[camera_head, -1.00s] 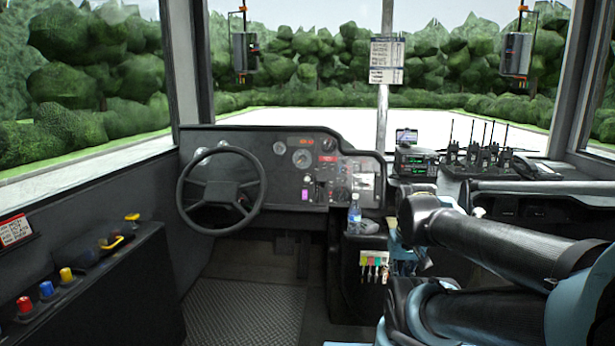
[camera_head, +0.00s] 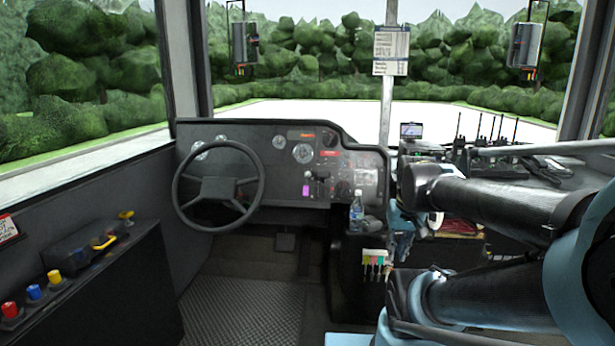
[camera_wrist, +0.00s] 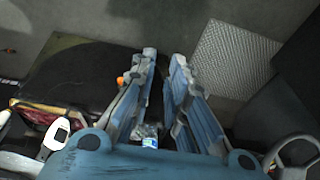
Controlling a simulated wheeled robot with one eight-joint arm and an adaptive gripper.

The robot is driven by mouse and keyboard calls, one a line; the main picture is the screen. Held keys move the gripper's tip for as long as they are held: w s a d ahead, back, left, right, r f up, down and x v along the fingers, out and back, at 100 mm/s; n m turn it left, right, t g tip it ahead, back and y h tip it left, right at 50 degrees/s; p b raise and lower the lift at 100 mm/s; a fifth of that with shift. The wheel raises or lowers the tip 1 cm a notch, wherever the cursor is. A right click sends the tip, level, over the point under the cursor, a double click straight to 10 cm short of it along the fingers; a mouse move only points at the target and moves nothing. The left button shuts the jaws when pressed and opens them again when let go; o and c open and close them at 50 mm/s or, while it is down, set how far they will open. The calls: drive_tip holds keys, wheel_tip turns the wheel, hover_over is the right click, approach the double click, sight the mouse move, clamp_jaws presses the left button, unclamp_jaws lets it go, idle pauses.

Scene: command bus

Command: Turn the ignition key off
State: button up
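The dashboard (camera_head: 268,175) stands right of the steering wheel (camera_head: 218,189) in the head view. A small purple tag (camera_head: 306,190) hangs low on its panel, beside dark switches. The ignition key itself is too small to tell apart there. In the wrist view, my gripper (camera_wrist: 163,56) shows two blue fingers with a clear gap and nothing held. It points down toward the floor. The steering wheel also shows at the lower right of the wrist view (camera_wrist: 295,153), away from the fingers. In the head view, my arm links largely hide the gripper.
A water bottle (camera_head: 356,212) stands on the console right of the dashboard, above colored tags (camera_head: 374,261). Several handheld radios (camera_head: 485,145) stand behind my arm. A side panel (camera_head: 100,290) with colored buttons lies at left. The ridged floor mat (camera_head: 243,312) is clear.

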drive_tip(key=w+a+r+t, duration=0.1)
drive_tip(key=w+a+r, duration=0.2)
drive_tip(key=w+r, duration=0.65)
wheel_tip(320, 180, up, 4)
drive_tip(key=m+t+y, duration=0.3)
drive_tip(key=m+y, duration=0.1)
hover_over(307, 174)
drive_tip(key=s+d, duration=0.7)
drive_tip(key=s, duration=0.1)
drive_tip(key=x, duration=1.7)
drive_tip(key=shift+s+a, duration=0.2)
drive_tip(key=shift+a, duration=0.1)
clamp_jaws()
drive_tip(key=shift+d, duration=0.2)
